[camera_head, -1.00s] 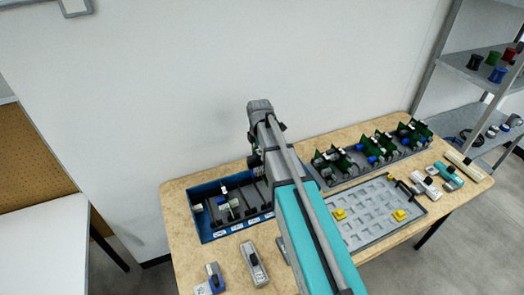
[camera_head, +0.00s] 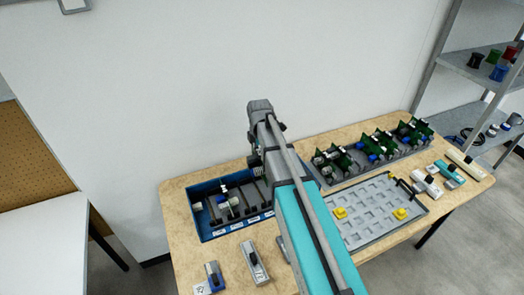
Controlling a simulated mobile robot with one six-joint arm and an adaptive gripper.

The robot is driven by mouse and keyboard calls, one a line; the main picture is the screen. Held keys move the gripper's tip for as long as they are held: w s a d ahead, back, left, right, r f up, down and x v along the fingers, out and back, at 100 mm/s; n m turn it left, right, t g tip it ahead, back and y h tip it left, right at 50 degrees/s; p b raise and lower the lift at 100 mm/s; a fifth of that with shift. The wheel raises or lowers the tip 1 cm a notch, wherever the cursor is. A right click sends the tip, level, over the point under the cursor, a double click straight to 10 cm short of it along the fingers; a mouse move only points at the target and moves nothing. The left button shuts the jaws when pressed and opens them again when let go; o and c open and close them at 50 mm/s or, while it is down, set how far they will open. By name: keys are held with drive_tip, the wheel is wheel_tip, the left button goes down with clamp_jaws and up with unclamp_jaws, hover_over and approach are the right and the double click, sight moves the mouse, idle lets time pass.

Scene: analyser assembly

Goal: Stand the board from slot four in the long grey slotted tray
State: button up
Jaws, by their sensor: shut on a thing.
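The long grey slotted tray (camera_head: 328,182) lies along the back right of the wooden table. Several green boards (camera_head: 383,143) stand upright in it, in groups along its length. A blue slotted box (camera_head: 204,226) with white labels on its front sits at the back left. A few small pale parts (camera_head: 228,206) stand in its left part; its right end is partly covered by my arm. My arm reaches over the table between box and tray. My gripper's fingers are hidden behind the arm, so neither they nor anything in them shows.
Small grey devices (camera_head: 256,262) lie near the front left edge, others (camera_head: 428,187) at the right. A metal shelf (camera_head: 470,70) stands right; the wall is close behind.

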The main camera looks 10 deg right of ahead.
drive_tip(key=shift+f+b, duration=4.2)
drive_tip(key=shift+f, duration=0.05)
idle(3.8)
